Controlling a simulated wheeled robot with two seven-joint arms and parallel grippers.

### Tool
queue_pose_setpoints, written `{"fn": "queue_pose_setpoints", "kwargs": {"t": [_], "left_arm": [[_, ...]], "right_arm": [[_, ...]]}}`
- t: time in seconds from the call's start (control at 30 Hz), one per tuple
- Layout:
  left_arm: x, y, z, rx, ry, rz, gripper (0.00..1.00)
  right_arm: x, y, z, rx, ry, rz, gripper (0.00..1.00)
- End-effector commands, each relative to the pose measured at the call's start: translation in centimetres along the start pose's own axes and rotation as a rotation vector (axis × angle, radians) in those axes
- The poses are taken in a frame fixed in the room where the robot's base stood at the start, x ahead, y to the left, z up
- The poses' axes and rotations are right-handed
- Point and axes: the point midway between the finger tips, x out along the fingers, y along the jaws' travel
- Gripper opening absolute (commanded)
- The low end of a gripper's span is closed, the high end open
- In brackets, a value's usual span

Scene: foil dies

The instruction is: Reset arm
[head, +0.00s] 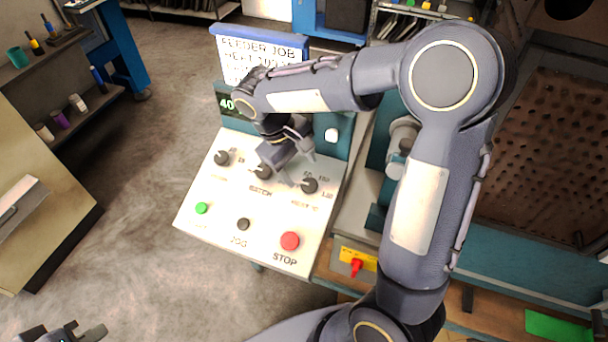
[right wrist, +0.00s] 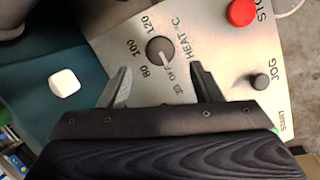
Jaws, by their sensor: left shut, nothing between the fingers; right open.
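The feeder control panel (head: 215,182) is a tilted pale plate with black knobs and coloured buttons. My right arm reaches over it from the right, and my right gripper (head: 287,162) hangs low above its upper part. In the right wrist view this gripper (right wrist: 161,75) is open and empty. The black heat knob (right wrist: 160,50) shows just past the gap between its fingertips, apart from both fingers; it also shows in the head view (head: 310,185). My left gripper (head: 82,333) is shut and empty at the bottom left, partly cut off by the frame edge.
The panel also bears a batch knob (head: 262,172), another knob (head: 222,157), a green button (head: 201,208), a black jog button (head: 243,224) and a red stop button (head: 290,240). A sign (head: 262,55) stands behind. Open floor (head: 130,190) lies left of the panel.

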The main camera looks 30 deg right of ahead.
Motion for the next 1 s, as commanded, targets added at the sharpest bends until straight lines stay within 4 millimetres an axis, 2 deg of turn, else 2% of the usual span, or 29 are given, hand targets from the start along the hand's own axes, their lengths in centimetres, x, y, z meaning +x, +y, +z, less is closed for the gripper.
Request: {"fn": "queue_pose_setpoints", "kwargs": {"t": [0.17,0.7,0.77,0.87,1.0], "left_arm": [[0.1,0.0,0.0,0.0,0.0,0.0,0.0],[0.0,0.0,0.0,0.0,0.0,0.0,0.0],[0.0,0.0,0.0,0.0,0.0,0.0,0.0],[0.0,0.0,0.0,0.0,0.0,0.0,0.0],[0.1,0.0,0.0,0.0,0.0,0.0,0.0]], "right_arm": [[-1.3,-0.1,0.0,-0.001,0.0,-0.001,0.59],[-1.4,0.1,0.3,0.005,0.005,-0.008,0.59],[-1.6,0.2,1.0,0.017,0.018,-0.027,0.59],[-2.1,0.4,3.3,0.058,0.07,-0.096,0.59],[-2.8,-0.2,8.2,0.154,0.195,-0.243,0.59]]}}
